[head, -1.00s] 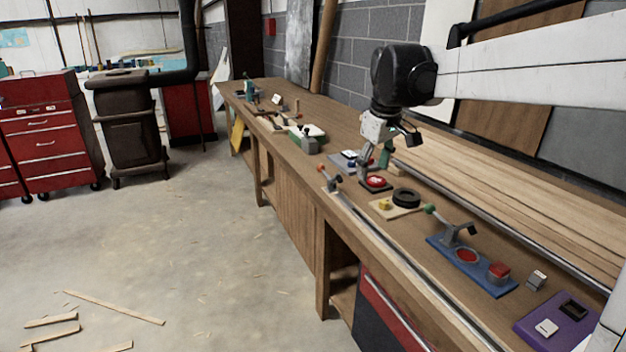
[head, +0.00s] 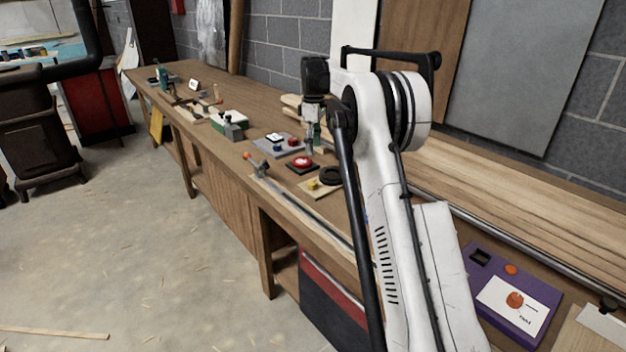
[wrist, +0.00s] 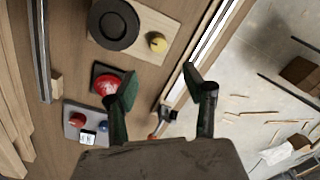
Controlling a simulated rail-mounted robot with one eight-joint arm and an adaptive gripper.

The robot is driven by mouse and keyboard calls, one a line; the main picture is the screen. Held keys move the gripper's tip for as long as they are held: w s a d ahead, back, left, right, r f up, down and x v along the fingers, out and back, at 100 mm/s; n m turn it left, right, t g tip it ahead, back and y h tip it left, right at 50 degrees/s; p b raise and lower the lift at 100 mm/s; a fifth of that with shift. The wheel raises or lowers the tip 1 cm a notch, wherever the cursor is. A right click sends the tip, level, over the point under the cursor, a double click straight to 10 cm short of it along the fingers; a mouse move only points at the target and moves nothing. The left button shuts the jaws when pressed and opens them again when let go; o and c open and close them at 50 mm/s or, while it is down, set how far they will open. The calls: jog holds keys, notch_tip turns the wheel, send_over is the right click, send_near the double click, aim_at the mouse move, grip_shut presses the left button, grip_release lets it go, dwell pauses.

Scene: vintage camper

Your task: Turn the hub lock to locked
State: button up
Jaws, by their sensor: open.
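My gripper (head: 312,140) hangs over the workbench with its fingers spread and nothing between them; both dark green fingers show in the wrist view (wrist: 160,78). A red round piece with white marks on a dark square base (head: 303,162) is beside the fingers; in the wrist view it (wrist: 104,82) is partly behind the left finger. A black ring-shaped wheel (wrist: 113,24) sits on a pale board with a yellow knob (wrist: 157,42). I cannot tell which of these is the hub lock, and no lock marking is readable.
A grey plate (head: 266,148) with small red and blue knobs lies beyond the red piece. An orange-tipped lever (head: 258,165) stands near the bench's front edge. A purple board (head: 487,285) lies at the right. Stacked planks line the wall side.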

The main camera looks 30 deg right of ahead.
aim_at(313, 182)
notch_tip(313, 182, down, 14)
jog(key=shift+s+f, duration=0.1)
jog(key=shift+f, duration=0.05)
dwell(0.6)
jog(key=c, duration=1.2)
